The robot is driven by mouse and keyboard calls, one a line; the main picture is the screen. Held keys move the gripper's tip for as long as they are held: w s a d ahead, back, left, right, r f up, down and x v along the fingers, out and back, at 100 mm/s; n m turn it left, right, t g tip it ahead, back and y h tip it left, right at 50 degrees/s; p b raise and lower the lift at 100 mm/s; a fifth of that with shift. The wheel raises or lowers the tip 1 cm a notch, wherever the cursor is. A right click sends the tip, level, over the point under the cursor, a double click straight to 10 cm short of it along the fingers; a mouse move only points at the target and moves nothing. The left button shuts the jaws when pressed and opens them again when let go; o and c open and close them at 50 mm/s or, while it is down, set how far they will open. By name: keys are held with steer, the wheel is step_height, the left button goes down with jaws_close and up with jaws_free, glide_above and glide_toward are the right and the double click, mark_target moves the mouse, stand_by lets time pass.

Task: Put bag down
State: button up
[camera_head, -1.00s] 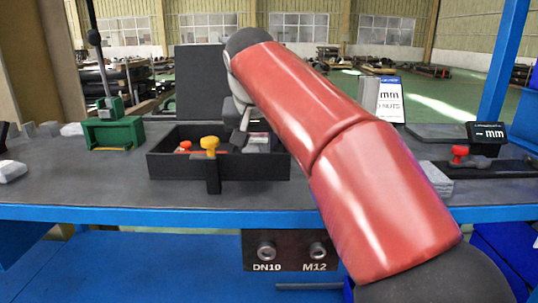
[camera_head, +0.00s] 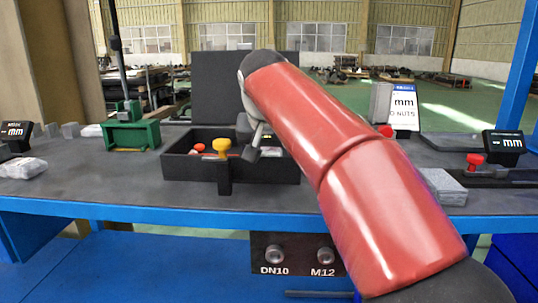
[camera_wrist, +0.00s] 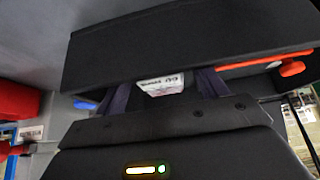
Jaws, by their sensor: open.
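A small white bag with dark print (camera_wrist: 162,84) shows in the wrist view, in the gap between my fingers and inside the black tray (camera_wrist: 190,45). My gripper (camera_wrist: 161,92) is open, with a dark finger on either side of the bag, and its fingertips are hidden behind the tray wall. In the head view the black tray (camera_head: 195,172) stands on the grey bench top, and my gripper (camera_head: 254,138) is at its right part, mostly hidden by my red arm. A pale patch in the tray there may be the bag.
The tray's left part holds a yellow-knobbed piece (camera_head: 222,147) and a red-knobbed piece (camera_head: 198,148). A green fixture (camera_head: 132,134) stands left of it. A clear bag (camera_head: 22,168) lies far left; a grey block (camera_head: 442,186) sits right. The front bench between is clear.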

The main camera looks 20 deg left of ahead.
steer(key=v, duration=1.2)
steer(key=shift+p, duration=0.35)
steer(key=shift+s+d, duration=0.1)
